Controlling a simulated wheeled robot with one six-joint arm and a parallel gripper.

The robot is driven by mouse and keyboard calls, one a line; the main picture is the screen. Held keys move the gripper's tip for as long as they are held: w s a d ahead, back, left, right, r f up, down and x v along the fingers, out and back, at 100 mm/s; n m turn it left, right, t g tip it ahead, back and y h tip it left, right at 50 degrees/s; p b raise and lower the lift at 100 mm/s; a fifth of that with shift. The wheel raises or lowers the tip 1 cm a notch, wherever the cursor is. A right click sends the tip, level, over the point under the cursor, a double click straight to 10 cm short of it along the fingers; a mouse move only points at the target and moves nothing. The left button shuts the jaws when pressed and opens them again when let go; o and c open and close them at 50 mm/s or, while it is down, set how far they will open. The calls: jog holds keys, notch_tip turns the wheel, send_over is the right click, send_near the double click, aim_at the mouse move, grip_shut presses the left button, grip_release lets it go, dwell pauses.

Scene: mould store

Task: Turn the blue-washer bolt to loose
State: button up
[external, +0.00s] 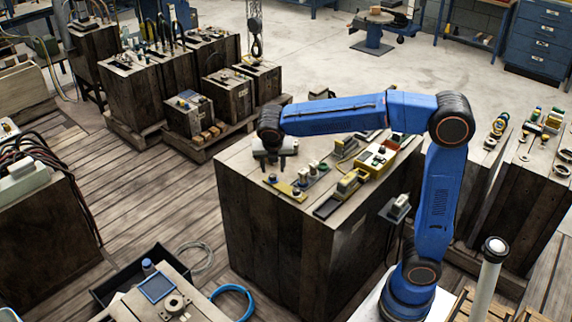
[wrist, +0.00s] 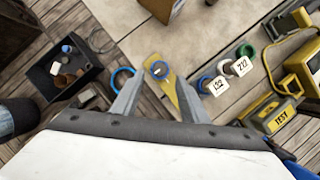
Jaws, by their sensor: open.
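A bolt with a bluish ring (wrist: 159,69) stands near one end of a yellow plate (wrist: 173,88) on the wooden block (external: 243,157). In the wrist view it lies beyond and between my fingertips, apart from them. My gripper (external: 273,165) hangs over the block, pointing down, above the plate's left end. Its two fingers (wrist: 160,106) are spread with nothing between them. A second blue-ringed piece with a white tag (wrist: 208,85) stands right of the plate. Which way the bolt is turned is too small to tell.
A yellow tester marked TEST (wrist: 272,115) sits right of my fingers. A black tray (wrist: 65,70) lies lower down, off the block.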

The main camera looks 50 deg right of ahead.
jog(key=v, duration=1.1)
jog(key=shift+s+r, duration=0.15)
jog(key=s+d+f+m+y, duration=0.1)
jog(key=s+d+f+m, duration=0.1)
jog(key=s+d+m, duration=0.45)
jog(key=s+d+f+m+y, duration=0.1)
jog(key=s+d+f+m, duration=0.2)
jog(key=s+d+m, duration=0.4)
jog(key=s+d+f+m+t, duration=0.1)
jog(key=s+d+f+m, duration=0.2)
jog(key=s+f+m, duration=0.3)
jog(key=s+d+f+m+y, duration=0.1)
jog(key=s+d+f+m, duration=0.2)
jog(key=s+f+m, duration=0.4)
jog(key=s+f, duration=0.1)
jog(key=s, duration=0.1)
jog(key=shift+s+d+t, duration=0.35)
jog(key=shift+s+t, duration=0.05)
jog(key=shift+c, duration=0.5)
